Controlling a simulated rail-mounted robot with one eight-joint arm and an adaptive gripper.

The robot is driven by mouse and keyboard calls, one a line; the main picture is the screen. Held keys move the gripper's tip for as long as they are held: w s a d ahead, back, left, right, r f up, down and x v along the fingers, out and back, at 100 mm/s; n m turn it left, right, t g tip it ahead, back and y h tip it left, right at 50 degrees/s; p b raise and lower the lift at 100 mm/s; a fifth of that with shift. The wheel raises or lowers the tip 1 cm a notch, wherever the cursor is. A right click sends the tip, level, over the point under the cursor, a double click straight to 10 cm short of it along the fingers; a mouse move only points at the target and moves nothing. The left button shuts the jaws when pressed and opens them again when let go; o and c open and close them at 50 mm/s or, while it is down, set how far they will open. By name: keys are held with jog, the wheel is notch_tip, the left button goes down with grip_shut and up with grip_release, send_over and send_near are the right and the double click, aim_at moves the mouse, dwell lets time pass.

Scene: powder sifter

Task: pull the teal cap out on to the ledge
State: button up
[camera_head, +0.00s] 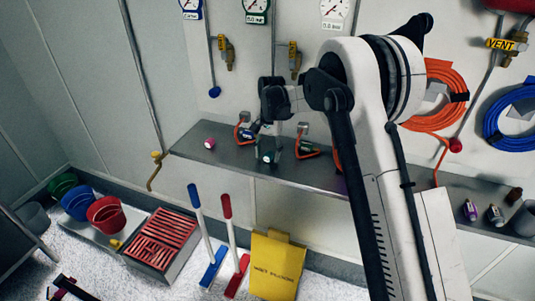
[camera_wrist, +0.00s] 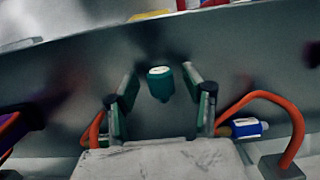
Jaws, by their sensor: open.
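The teal cap (camera_wrist: 160,85), a small rounded plug with a pale end, shows in the wrist view between my two fingers. My gripper (camera_wrist: 160,76) is open, with one finger on each side of the cap and visible gaps between. I cannot tell whether the cap rests on the ledge or stands off it. In the head view my gripper (camera_head: 271,157) points down over the grey ledge (camera_head: 230,162); the cap cannot be made out clearly there. The ledge also shows in the wrist view (camera_wrist: 80,65).
A pink cap (camera_head: 210,143) lies on the ledge to the left. Orange looped hoses (camera_head: 306,153) flank my gripper, and a white-and-blue fitting (camera_wrist: 243,128) is close by in the wrist view. Small bottles (camera_head: 471,210) stand at the right. The ledge's front strip is mostly clear.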

notch_tip(320, 180, up, 12)
jog(key=w, duration=0.1)
jog(key=shift+w+d, duration=0.25)
jog(key=shift+w, duration=0.1)
dwell(0.4)
jog(key=s+d+r+n+t, duration=0.1)
jog(key=s+d+r+t, duration=0.1)
jog(key=s+d+r, duration=0.65)
jog(key=s+d+r+n+t, duration=0.1)
jog(key=s+d+r+t, duration=0.35)
jog(key=s, duration=0.65)
jog(key=s+d+f, duration=0.2)
jog(key=s+d, duration=0.1)
jog(key=s, duration=0.4)
jog(key=s+d+f+n+t+b, duration=0.1)
jog(key=s+d+f, duration=0.2)
jog(key=s, duration=0.4)
jog(key=s+d+f+t, duration=0.1)
jog(key=s+d+f, duration=0.1)
jog(key=s, duration=0.5)
jog(key=shift+s+d+f+n+h+b, duration=0.3)
jog(key=shift+s+d+f+n+b, duration=0.1)
jog(key=shift+d, duration=0.1)
